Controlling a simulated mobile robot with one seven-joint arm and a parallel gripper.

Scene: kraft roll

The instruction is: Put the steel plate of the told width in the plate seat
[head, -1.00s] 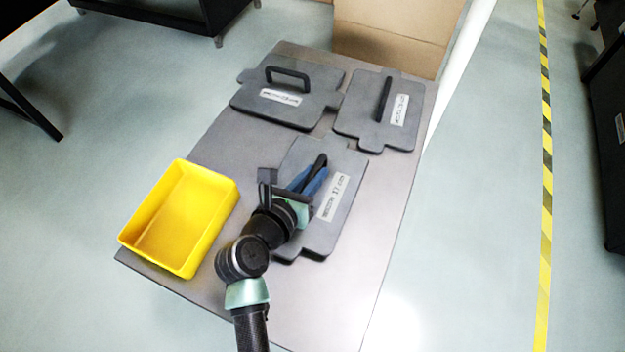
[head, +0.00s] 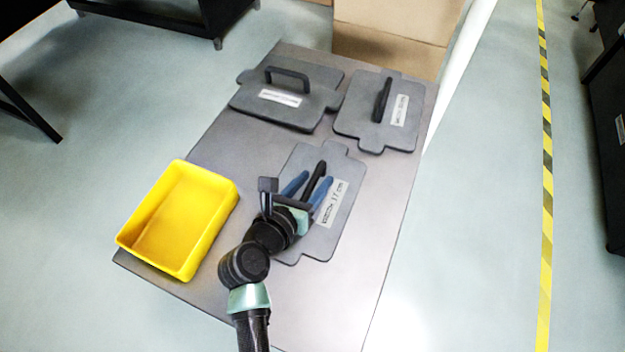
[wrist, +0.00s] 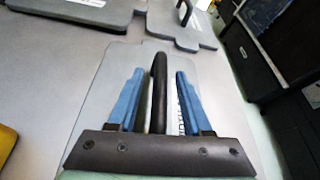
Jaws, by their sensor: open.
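Three dark grey steel plates with black bar handles and white labels lie on the grey table. The nearest plate (head: 345,165) lies flat at the table's middle; its label (head: 331,204) seems to read 17 cm, partly unclear. My gripper (head: 314,180) is open, its blue fingers on either side of that plate's handle (wrist: 159,85), with a gap on both sides in the wrist view. Another plate (head: 318,85) lies at the back left and a third (head: 360,108) at the back right; their labels are too small to read. I cannot make out a plate seat.
A yellow bin (head: 165,250), empty, stands at the table's left front edge. A cardboard box (head: 390,45) stands beyond the table's back edge. The table (head: 345,310) is bare at the front right. A yellow-black floor strip (head: 545,200) runs at the right.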

